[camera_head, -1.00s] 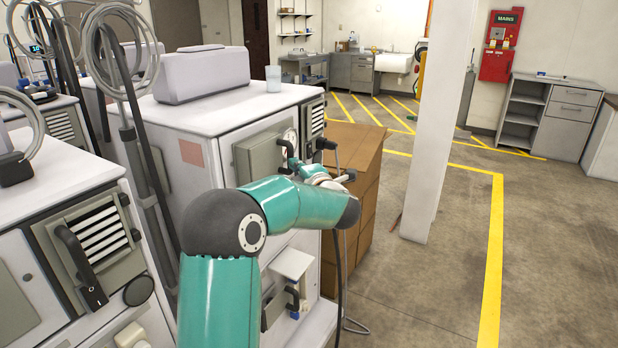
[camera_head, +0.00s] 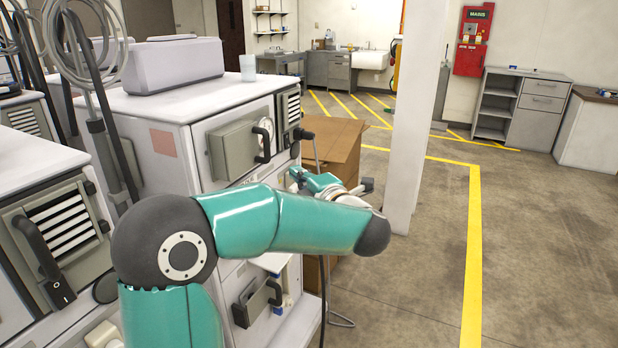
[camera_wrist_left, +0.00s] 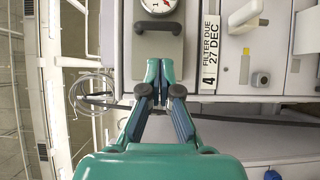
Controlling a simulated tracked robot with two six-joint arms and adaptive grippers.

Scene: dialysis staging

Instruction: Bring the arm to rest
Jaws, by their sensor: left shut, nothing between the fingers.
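My left gripper (camera_head: 298,174), at the end of my teal arm, is in front of the white dialysis machine (camera_head: 240,186), to the right of and below its dark door handle (camera_head: 263,146). In the left wrist view the gripper (camera_wrist_left: 160,66) has its fingertips together with nothing between them. The forearm partly hides the machine's lower front. My right gripper is not in view.
A cardboard box (camera_head: 335,142) stands behind my gripper, with a white pillar (camera_head: 408,130) to its right. A dark cable hangs beside the machine. Another machine (camera_head: 30,160) stands at the left. A filter label (camera_wrist_left: 208,50) shows in the wrist view. The floor at right is open.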

